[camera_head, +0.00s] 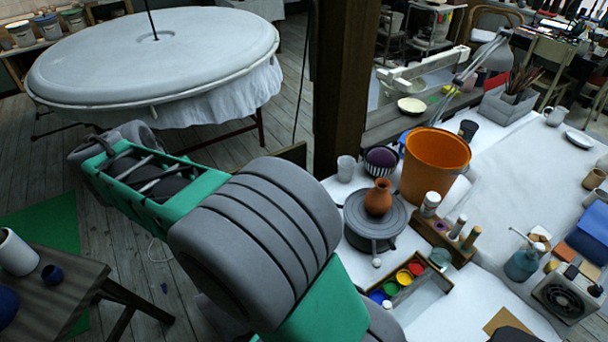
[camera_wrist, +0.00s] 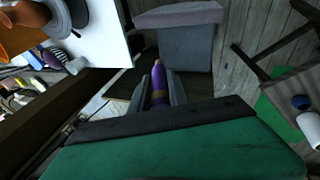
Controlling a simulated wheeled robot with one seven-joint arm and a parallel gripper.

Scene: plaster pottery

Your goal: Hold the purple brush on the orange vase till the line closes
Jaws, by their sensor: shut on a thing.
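The orange vase (camera_head: 378,198) stands upright on the grey turntable (camera_head: 360,221) on the white table, right of my arm in the head view. In the wrist view my gripper (camera_wrist: 160,92) is shut on the purple brush (camera_wrist: 159,85), its tip pointing away from the palm. The brush is over the floor, apart from the vase. My gripper is hidden behind my arm in the head view. No line on the vase can be made out.
A large orange bucket (camera_head: 434,165) stands close behind the vase. A paint tray (camera_head: 404,280) and a wooden holder (camera_head: 442,240) are near it. A dark post (camera_head: 341,85) rises behind the table. A small dark table (camera_head: 50,285) is at lower left.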

